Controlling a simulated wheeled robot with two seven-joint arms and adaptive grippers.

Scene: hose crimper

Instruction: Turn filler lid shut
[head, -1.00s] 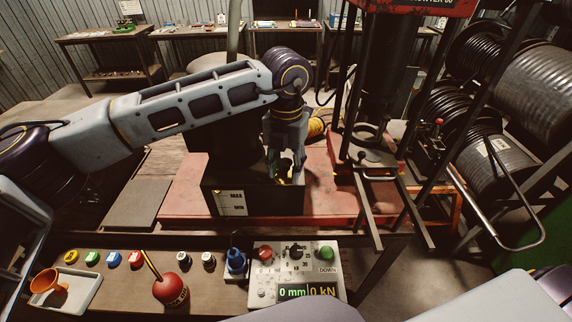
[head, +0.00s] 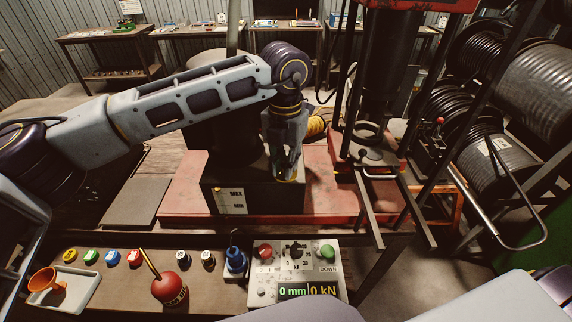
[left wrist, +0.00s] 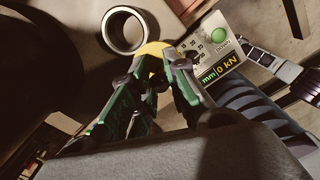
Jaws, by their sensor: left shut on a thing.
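The dark tank (head: 262,200) with a MAX/MIN label stands on the red base in the head view. My left gripper (head: 286,178) points down at the tank's top right edge. Its fingers are shut on the yellow filler lid (left wrist: 154,52), which shows between the green-padded fingertips (left wrist: 160,66) in the left wrist view. A pale ring with a dark opening (left wrist: 126,30), seemingly the filler neck, shows just beside the lid and is uncovered. In the head view the gripper hides most of the lid. My right gripper is in neither view.
The red press (head: 370,155) stands to the right of the tank, with long rails towards the front. A control box (head: 297,268) reading 0 mm and 0 kN, a red oil can (head: 170,289) and an orange funnel (head: 46,281) line the front shelf.

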